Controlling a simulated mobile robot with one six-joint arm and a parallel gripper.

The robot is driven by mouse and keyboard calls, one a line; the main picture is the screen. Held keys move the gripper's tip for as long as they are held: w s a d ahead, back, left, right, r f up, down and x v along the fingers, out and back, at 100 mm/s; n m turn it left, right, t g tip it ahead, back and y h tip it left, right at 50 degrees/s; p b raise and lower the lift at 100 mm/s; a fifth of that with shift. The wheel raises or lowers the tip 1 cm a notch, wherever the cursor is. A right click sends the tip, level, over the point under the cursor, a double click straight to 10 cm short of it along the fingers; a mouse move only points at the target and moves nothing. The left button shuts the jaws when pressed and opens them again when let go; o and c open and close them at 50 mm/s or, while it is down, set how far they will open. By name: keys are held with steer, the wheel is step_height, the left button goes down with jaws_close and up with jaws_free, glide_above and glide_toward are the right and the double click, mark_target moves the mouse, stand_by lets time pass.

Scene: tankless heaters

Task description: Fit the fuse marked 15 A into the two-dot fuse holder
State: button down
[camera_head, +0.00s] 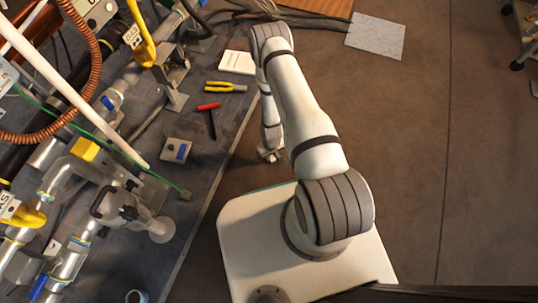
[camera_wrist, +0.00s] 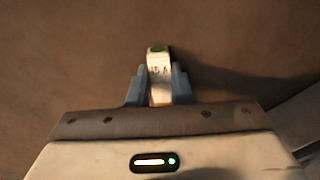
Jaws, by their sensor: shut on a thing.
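My gripper (camera_wrist: 159,88) is shut on a small pale fuse (camera_wrist: 159,70) in the wrist view. In the head view my gripper (camera_head: 270,155) hangs past the bench's right edge, partly behind my arm; the fuse cannot be made out there. I cannot pick out the two-dot fuse holder in either view.
The dark bench (camera_head: 205,170) on the left carries pipes, valves and hoses. Open floor (camera_head: 410,170) lies right.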

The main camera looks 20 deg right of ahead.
steer(key=w+r+m+p, duration=0.15)
steer(key=w+r, duration=0.45)
steer(key=r, duration=1.5)
steer(key=w+r+p, duration=0.3)
steer(key=w+r, duration=0.3)
steer(key=r, duration=1.4)
steer(key=s+r+p, duration=0.2)
steer(key=r+p, duration=1.4)
steer(key=s+r+m+p, duration=0.1)
steer(key=s+r+p, duration=0.1)
steer(key=r+p, duration=1.3)
step_height(320, 180, up, 2)
steer(key=shift+s+r+p, duration=0.15)
steer(key=shift+s+p, duration=0.05)
steer(key=shift+p, duration=0.2)
